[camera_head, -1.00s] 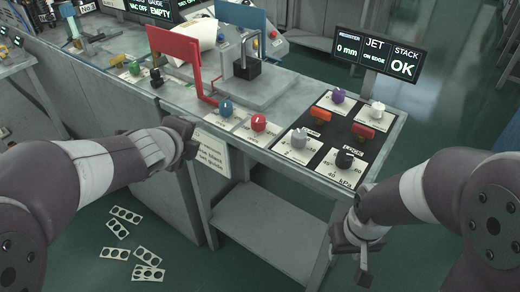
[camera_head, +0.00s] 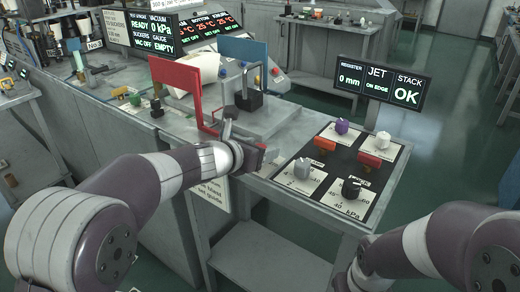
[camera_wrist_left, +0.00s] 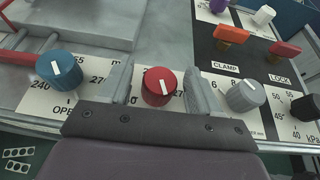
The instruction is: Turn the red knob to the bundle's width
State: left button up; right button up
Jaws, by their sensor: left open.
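The red knob (camera_wrist_left: 159,88) with a white pointer line shows in the left wrist view, on a white dial card at the table's front edge. My left gripper (camera_wrist_left: 158,80) is open, with one finger on each side of the red knob and small gaps showing. In the head view my left gripper (camera_head: 246,152) is over the front edge and hides the red knob. No bundle can be made out clearly.
A blue knob (camera_wrist_left: 59,70) is left of the red one and a grey knob (camera_wrist_left: 244,95) is right. The black panel (camera_head: 338,160) carries purple, white and black knobs and orange and red handles. A red plate (camera_head: 176,85) and blue plate (camera_head: 243,50) stand behind.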

pick_arm(q)
jog(key=shift+w+d+f, duration=0.1)
jog(key=shift+w+d, duration=0.1)
